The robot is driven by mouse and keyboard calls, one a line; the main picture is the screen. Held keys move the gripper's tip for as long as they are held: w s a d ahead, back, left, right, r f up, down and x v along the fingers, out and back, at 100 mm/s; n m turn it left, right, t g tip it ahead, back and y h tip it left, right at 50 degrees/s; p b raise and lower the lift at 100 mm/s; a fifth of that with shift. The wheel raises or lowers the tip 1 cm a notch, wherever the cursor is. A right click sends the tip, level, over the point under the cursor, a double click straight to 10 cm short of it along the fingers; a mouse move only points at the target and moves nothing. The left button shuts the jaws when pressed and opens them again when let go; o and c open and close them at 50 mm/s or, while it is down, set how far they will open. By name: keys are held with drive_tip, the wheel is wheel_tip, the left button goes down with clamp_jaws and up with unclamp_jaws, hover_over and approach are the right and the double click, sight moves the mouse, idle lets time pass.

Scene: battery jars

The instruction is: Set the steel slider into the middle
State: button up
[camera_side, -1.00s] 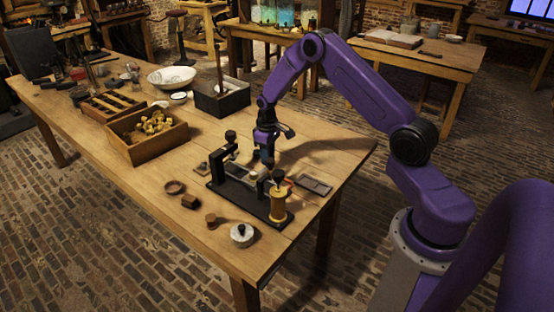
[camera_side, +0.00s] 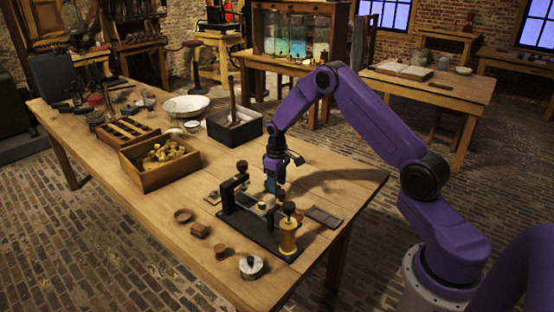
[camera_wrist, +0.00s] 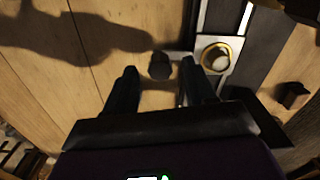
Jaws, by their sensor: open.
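My gripper (camera_side: 273,190) points down over the back edge of a black-based apparatus (camera_side: 268,238) with dark uprights and a brass post (camera_side: 288,238). In the wrist view my gripper (camera_wrist: 159,72) is open, and a dark round knob (camera_wrist: 160,66) shows between and beyond its fingertips. Beside the right finger is a pale metal piece with a brass ring around a light round top (camera_wrist: 217,60), in line with narrow pale metal strips. It may be the steel slider; I cannot tell for sure. Nothing is clearly held.
A grey plate (camera_side: 323,217) lies right of the apparatus. A wooden box of brass pieces (camera_side: 160,175) and a dark box (camera_side: 235,127) stand behind.

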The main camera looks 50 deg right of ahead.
wheel_tip(320, 180, up, 16)
idle(0.4)
drive_tip(key=s+a+r+n, duration=0.3)
drive_tip(key=s+a, duration=0.5)
drive_tip(key=a, duration=0.2)
drive_tip(key=s+a+r+n, duration=0.2)
drive_tip(key=s+a, duration=0.6)
drive_tip(key=a, duration=0.2)
drive_tip(key=s+n, duration=0.5)
drive_tip(key=s, duration=1.7)
drive_tip(key=shift+f, duration=0.4)
